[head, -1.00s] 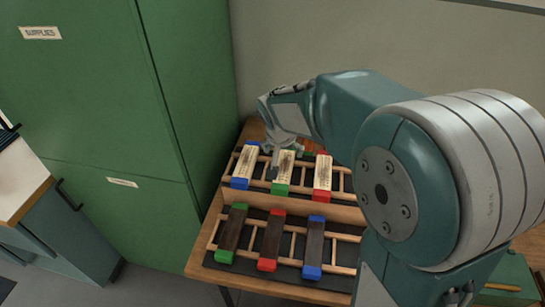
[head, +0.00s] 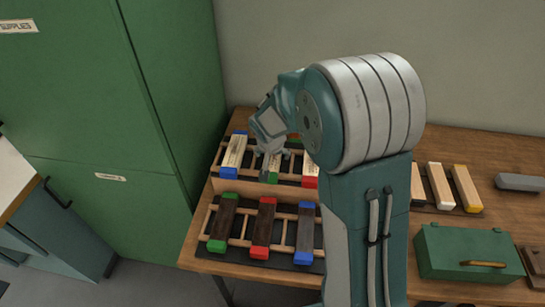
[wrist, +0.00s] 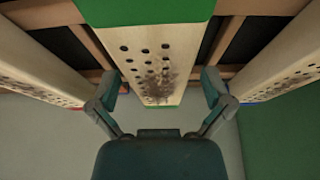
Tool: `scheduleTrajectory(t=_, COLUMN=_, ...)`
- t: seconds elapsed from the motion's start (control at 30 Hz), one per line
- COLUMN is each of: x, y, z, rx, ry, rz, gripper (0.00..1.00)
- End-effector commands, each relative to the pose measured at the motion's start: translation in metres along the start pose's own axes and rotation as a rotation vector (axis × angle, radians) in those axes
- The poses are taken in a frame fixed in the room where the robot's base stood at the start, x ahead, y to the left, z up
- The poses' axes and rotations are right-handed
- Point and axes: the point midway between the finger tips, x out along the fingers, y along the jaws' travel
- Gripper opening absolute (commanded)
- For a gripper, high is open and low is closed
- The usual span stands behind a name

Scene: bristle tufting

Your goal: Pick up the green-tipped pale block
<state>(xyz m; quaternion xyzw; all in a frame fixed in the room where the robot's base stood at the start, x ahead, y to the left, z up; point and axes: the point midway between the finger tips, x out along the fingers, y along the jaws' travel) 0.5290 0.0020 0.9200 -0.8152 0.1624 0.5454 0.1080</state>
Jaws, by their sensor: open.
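The green-tipped pale block (wrist: 150,50) fills the middle of the wrist view. It has rows of dark holes, a dark smudge and a green end (wrist: 145,12). My gripper (wrist: 160,88) is open, one finger on each side of the block. I cannot tell whether they touch it. In the head view my gripper (head: 270,160) is over the upper rack and hides most of this block. A blue-tipped pale block (head: 233,153) is on its left and a red-tipped one (head: 311,168) on its right.
A lower rack holds dark blocks with green (head: 222,222), red (head: 263,230) and blue (head: 305,235) tips. A green cabinet (head: 165,80) stands close on the left. On the right are loose pale blocks (head: 440,186) and a green box (head: 470,252).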

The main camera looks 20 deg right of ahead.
Motion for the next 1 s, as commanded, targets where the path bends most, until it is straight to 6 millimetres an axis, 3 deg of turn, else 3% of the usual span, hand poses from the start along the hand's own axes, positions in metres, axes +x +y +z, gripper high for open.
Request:
scheduleTrajectory(t=0.13, x=0.000, y=0.000, z=0.000, rx=0.000, ry=0.001, rz=0.000, gripper=1.00)
scheduleTrajectory(t=0.17, x=0.000, y=0.000, z=0.000, rx=0.000, ry=0.001, rz=0.000, gripper=0.91)
scheduleTrajectory(t=0.33, x=-0.001, y=0.000, z=0.000, rx=0.000, ry=0.000, rz=0.000, gripper=0.15)
scheduleTrajectory(t=0.37, x=0.000, y=0.000, z=0.000, rx=0.000, ry=0.000, rz=0.000, gripper=0.09)
scheduleTrajectory(t=0.77, x=-0.003, y=0.000, z=-0.001, rx=0.000, ry=-0.001, rz=0.001, gripper=0.09)
scheduleTrajectory(t=1.0, x=-0.030, y=0.000, z=-0.013, rx=0.002, ry=0.005, rz=-0.002, gripper=0.09)
